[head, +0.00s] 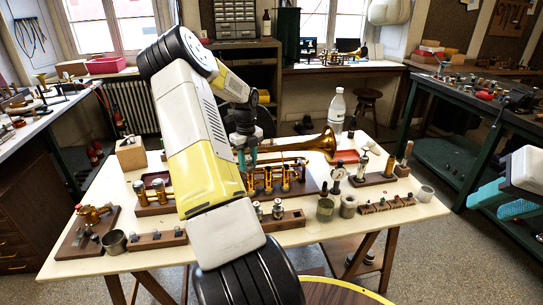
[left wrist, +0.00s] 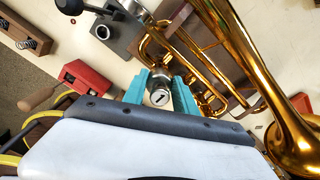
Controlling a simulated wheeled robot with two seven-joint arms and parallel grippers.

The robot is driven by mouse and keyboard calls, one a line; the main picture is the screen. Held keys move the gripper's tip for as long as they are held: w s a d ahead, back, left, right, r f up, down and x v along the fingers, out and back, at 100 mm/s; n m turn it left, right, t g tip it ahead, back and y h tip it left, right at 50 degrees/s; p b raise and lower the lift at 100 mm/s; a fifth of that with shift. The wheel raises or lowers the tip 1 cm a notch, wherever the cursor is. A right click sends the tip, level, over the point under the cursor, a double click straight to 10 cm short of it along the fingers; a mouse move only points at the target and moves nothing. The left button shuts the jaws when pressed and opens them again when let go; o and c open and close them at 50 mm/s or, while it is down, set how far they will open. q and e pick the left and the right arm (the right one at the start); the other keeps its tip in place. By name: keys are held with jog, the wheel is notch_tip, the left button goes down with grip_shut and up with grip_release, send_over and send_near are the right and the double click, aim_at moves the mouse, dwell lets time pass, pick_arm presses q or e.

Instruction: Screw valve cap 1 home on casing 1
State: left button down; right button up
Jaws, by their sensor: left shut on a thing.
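The brass horn (head: 318,144) lies on a wooden stand in the middle of the bench, its bell to the right. My left gripper (head: 246,158) points down at the horn's valve section. In the left wrist view its teal fingers (left wrist: 160,92) are shut on valve cap 1 (left wrist: 160,97), a silvery cap with a white top marked "1". Brass tubing of the horn (left wrist: 215,50) lies around and below the cap. Casing 1 is hidden beneath the cap and fingers, so I cannot tell whether they touch. My right gripper (head: 502,201) is open and empty at the right edge, away from the bench.
In the left wrist view, a red block (left wrist: 85,80) lies at left. My left arm covers the bench's middle.

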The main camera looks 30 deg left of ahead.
pick_arm(q)
jog(key=m, duration=0.3)
jog(key=shift+w+m, duration=0.1)
jog(key=shift+m, duration=0.3)
jog(key=shift+m, duration=0.4)
jog(key=m, duration=0.4)
jog(key=shift+w+d, duration=0.1)
jog(key=shift+d, duration=0.05)
jog(key=shift+m, duration=0.3)
jog(key=c, duration=0.9)
grip_release()
jog(key=shift+m, duration=0.3)
notch_tip(320, 180, up, 8)
jog(key=shift+d+f, duration=0.1)
